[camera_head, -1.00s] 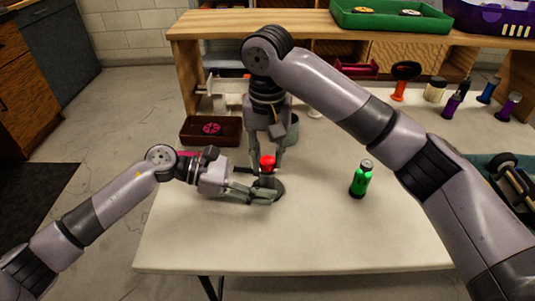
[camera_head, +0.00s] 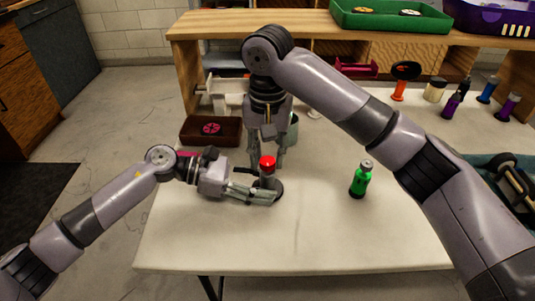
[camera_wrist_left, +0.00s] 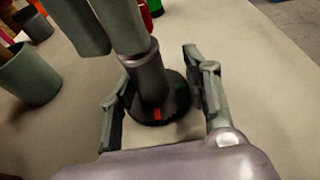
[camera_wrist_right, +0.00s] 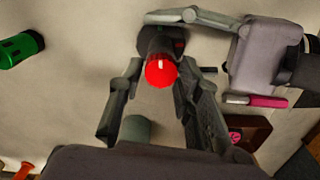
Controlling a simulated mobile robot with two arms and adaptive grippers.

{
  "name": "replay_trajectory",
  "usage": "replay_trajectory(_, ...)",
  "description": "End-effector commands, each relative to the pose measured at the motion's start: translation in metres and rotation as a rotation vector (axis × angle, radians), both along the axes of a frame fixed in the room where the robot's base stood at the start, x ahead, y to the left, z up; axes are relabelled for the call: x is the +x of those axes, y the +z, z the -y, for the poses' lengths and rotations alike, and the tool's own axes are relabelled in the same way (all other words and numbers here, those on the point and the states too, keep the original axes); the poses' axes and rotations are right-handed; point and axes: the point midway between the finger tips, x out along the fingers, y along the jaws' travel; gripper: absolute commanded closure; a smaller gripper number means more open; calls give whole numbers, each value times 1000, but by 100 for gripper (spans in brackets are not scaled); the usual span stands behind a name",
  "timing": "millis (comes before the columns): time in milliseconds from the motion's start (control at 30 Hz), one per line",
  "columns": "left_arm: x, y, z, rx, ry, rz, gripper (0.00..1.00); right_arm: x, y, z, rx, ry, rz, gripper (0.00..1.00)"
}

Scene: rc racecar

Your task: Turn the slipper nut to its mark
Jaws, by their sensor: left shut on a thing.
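A grey upright post with a red cap (camera_head: 267,163) stands on a round black base (camera_head: 280,188) on the table. In the left wrist view the black base (camera_wrist_left: 165,108) carries a red mark and a green mark. I cannot make out a separate slipper nut. My left gripper (camera_head: 270,196) is shut on the base, low down, one finger on each side. My right gripper (camera_head: 267,160) points down from above; in the right wrist view its fingers stand apart on either side of the red cap (camera_wrist_right: 161,70), with gaps visible. The right fingers partly hide the cap in the left wrist view.
A green bottle (camera_head: 361,180) stands to the right. A dark red tray (camera_head: 190,131) with a pink wheel lies behind left. A grey-green cup (camera_wrist_left: 28,75) stands behind the post. A wooden shelf (camera_head: 330,22) backs the table. The front of the table is clear.

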Motion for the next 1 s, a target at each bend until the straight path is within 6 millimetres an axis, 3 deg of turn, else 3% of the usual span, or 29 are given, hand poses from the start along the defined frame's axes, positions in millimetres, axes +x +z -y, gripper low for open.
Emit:
replay_trajectory(200, -1, -2, 0, 3, -1, -1, 80, 0, 0, -1, 1, 2, -2, 53)
replay_trajectory(567, 0, -2, 0, 3, 0, -1, 80, 0, 5, -1, 1, 3, 0, 53)
replay_trajectory(667, 0, -2, 0, 3, 0, -1, 80, 0, 19, 0, 1, 3, 2, 53)
replay_trajectory(1000, 0, -2, 0, 2, 1, -1, 80, 0, 89, 0, -1, 1, 3, 53)
